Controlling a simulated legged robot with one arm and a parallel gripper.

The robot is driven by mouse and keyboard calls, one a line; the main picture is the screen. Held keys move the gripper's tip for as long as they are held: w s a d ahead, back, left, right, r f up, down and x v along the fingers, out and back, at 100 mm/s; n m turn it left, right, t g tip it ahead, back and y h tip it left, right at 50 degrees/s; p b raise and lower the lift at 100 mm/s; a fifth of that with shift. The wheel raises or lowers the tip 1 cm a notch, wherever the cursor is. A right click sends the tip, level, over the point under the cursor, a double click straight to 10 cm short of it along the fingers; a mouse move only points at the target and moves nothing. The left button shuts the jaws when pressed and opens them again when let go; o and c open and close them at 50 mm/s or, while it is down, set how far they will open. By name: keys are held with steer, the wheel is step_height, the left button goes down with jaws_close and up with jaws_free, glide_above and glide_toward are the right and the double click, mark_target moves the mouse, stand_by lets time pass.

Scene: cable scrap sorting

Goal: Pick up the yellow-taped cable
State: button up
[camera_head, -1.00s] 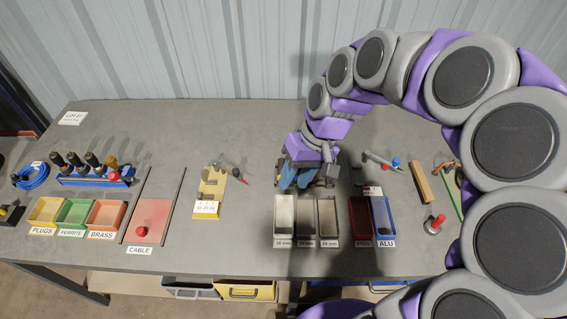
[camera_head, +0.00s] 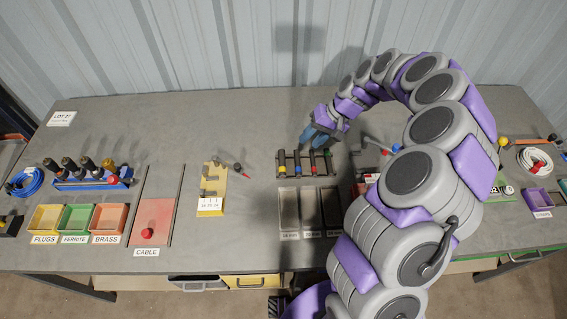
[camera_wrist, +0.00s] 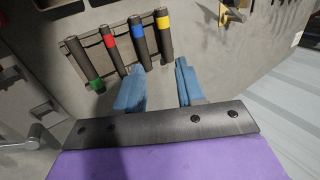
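The yellow-taped cable is a short dark piece at the left end of a dark rack in the head view; its yellow band (camera_head: 283,167) faces me. In the wrist view its yellow band (camera_wrist: 163,21) is at the end of the row nearest my fingers. Blue-taped (camera_wrist: 138,34), red-taped (camera_wrist: 110,42) and green-taped (camera_wrist: 96,84) cables lie beside it in the rack (camera_wrist: 75,52). My gripper (camera_head: 316,135) is behind the rack in the head view.
Three open trays (camera_head: 309,212) stand in front of the rack. A yellow board (camera_head: 212,190) lies to the left, with a small probe-like tool (camera_head: 241,171) beside it. A blue holder (camera_head: 93,183) with upright dark pieces is farther left. My arm covers much of the right side.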

steer(key=b, duration=0.2)
glide_above(283, 162)
steer(key=d, duration=0.3)
steer(key=f, duration=0.7)
steer(key=shift+s+d+f, duration=0.1)
steer(key=shift+s, duration=0.15)
steer(key=shift+w+f, duration=0.1)
steer(key=shift+f, duration=0.5)
steer(key=b+x, duration=0.1)
steer(key=x, duration=0.2)
steer(key=shift+w+f, duration=0.1)
steer(key=shift+f, duration=0.05)
steer(key=shift+a+f, duration=0.1)
steer(key=shift+a, duration=0.55)
steer(key=shift+d, duration=0.4)
steer(key=c, duration=0.6)
steer(key=shift+a, duration=0.1)
jaws_close()
